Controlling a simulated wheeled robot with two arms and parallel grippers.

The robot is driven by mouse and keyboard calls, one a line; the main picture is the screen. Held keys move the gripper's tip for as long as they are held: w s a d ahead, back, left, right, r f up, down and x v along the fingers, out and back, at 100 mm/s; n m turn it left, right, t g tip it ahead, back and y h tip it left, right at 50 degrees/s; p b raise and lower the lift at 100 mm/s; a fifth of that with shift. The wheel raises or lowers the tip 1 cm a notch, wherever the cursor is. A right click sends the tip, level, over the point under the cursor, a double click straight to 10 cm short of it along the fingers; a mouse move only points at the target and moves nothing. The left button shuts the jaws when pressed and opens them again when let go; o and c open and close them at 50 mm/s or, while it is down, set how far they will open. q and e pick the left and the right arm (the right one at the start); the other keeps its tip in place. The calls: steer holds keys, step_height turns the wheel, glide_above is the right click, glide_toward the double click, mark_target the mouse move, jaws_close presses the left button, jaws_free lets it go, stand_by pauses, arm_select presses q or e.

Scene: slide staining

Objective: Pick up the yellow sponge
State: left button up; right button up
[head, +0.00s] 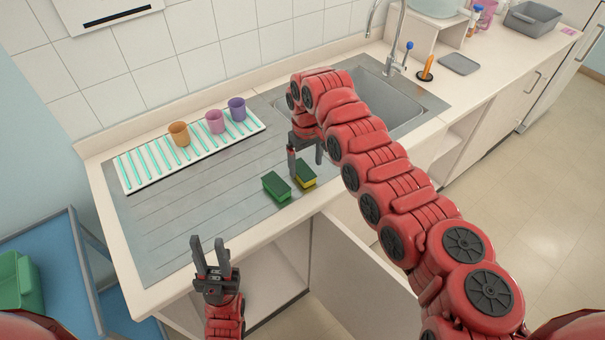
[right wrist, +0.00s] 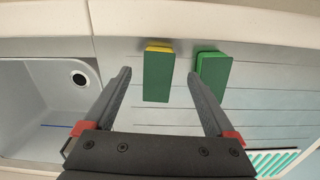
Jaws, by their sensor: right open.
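The yellow sponge (head: 308,182) has a green top and yellow lower sides. It lies on the grey drainboard near its front edge, and in the right wrist view (right wrist: 158,76) a yellow strip shows along its edge. An all-green sponge (head: 276,187) lies just left of it in the head view, and right of it in the right wrist view (right wrist: 213,72). My right gripper (head: 305,160) is open above the yellow sponge; in the right wrist view the sponge appears between the fingertips (right wrist: 159,76). My left gripper (head: 209,244) is open and empty in front of the counter.
A white rack (head: 150,181) with an orange, a pink and a purple cup stands at the back of the drainboard. The sink (head: 400,108) with a faucet (head: 394,65) is to the right. The drainboard (head: 200,220) left of the sponges is clear.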

mark_target(306, 174)
step_height(306, 174, down, 5)
steer(key=shift+w+b, duration=0.1)
steer(key=shift+b, duration=0.45)
steer(key=shift+r, duration=0.1)
steer(key=c, duration=1.4)
steer(key=shift+r, duration=0.15)
